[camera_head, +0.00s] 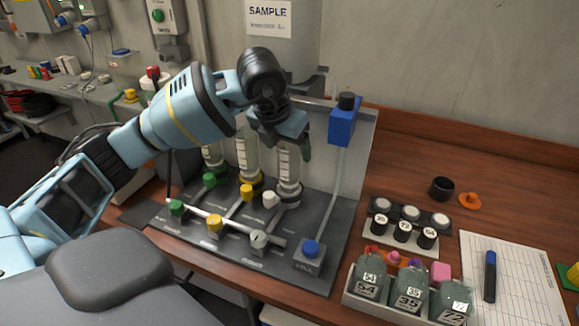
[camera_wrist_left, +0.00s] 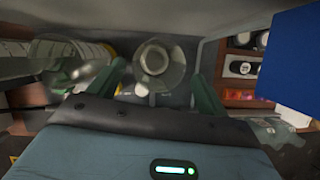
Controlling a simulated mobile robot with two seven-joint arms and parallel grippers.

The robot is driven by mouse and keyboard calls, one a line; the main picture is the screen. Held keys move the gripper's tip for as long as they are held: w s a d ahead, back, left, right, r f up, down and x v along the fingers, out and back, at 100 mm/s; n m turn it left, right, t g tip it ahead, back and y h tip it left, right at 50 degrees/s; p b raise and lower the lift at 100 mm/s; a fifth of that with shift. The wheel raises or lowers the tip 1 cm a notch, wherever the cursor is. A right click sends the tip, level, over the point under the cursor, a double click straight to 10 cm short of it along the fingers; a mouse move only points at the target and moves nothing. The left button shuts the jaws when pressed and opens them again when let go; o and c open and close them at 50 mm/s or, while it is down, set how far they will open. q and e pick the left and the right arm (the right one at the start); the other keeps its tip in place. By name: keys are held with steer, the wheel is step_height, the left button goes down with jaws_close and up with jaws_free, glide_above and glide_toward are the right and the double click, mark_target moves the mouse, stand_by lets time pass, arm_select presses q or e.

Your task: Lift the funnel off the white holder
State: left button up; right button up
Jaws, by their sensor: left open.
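My left gripper (camera_head: 282,138) reaches in from the left and is open over the rightmost of three clear graduated funnels. This funnel (camera_head: 288,172) stands upright behind the white valve knob (camera_head: 271,199); its top is partly hidden by the gripper. In the left wrist view the funnel's round rim (camera_wrist_left: 153,58) shows between the two spread green fingers, with gaps on both sides. The white holder under the funnel is hard to make out. The other two funnels (camera_head: 246,158) stand to its left, behind yellow and green knobs. My right gripper is not in view.
A blue box on a post (camera_head: 343,122) stands close right of the gripper. A grey tank marked SAMPLE (camera_head: 283,50) hangs behind.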

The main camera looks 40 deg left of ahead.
arm_select(q)
steer(key=shift+x, duration=2.55)
steer(key=shift+a, duration=0.15)
steer(key=c, duration=1.1)
steer(key=shift+o, duration=0.2)
steer(key=shift+r, duration=0.1)
steer(key=shift+r, duration=0.5)
step_height(320, 180, up, 3)
steer(key=shift+f, duration=0.25)
steer(key=s+d+r+b, duration=0.1)
steer(key=s+d, duration=0.1)
steer(key=s, duration=1.4)
steer(key=shift+d, duration=0.2)
